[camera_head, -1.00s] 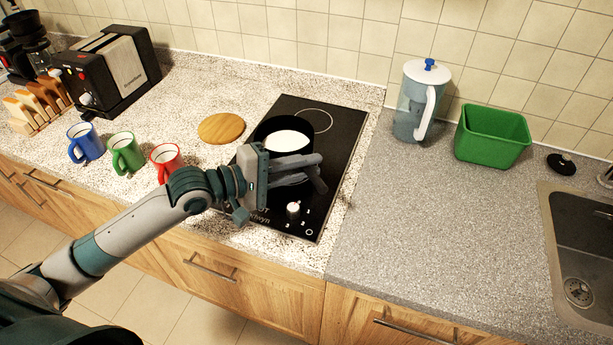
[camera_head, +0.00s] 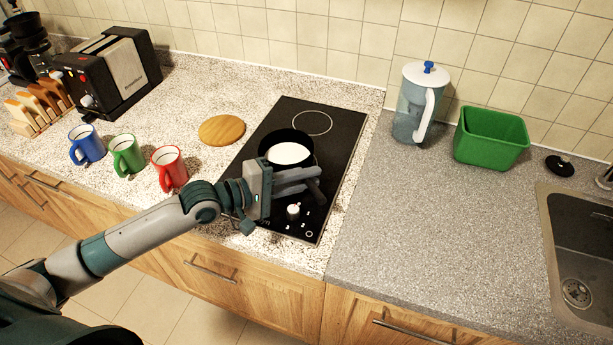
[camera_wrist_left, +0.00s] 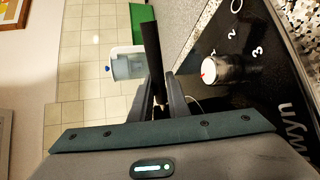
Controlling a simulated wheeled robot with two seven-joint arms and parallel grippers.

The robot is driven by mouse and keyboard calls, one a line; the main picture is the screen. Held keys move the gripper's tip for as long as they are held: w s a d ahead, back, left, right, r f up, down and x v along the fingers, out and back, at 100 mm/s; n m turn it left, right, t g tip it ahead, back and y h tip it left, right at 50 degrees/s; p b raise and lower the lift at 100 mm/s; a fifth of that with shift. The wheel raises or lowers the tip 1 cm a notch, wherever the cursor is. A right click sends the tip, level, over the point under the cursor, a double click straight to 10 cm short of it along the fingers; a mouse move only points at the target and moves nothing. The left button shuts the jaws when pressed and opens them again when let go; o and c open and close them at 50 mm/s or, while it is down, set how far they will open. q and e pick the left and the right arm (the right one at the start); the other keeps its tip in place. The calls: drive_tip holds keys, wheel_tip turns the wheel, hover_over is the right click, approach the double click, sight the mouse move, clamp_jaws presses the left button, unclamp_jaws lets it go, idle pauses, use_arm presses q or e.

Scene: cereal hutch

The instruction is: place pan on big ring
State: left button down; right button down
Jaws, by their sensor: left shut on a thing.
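The black pan (camera_head: 272,141) with a white inside shows over the black cooktop (camera_head: 340,155). I cannot tell whether its bottom touches the glass. A thin white ring (camera_head: 312,122) shows on the cooktop just behind the pan. Any ring under the pan is hidden. My left gripper (camera_head: 308,181) is at the near side of the pan, shut on its handle. In the left wrist view the dark handle (camera_wrist_left: 152,55) runs between the fingers (camera_wrist_left: 165,95). My right gripper is in neither view.
The cooktop knob (camera_head: 293,209) is close below my left gripper. A round wooden board (camera_head: 222,129) and a red mug (camera_head: 169,168) are to the left. A water jug (camera_head: 414,105) and a green bin (camera_head: 490,138) stand right. The grey counter (camera_head: 430,220) in front of them is clear.

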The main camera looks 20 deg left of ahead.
use_arm(q)
drive_tip(key=shift+f, duration=0.1)
idle(0.3)
drive_tip(key=c, duration=1.8)
unclamp_jaws()
drive_tip(key=shift+f, duration=0.1)
drive_tip(key=shift+o, duration=0.6)
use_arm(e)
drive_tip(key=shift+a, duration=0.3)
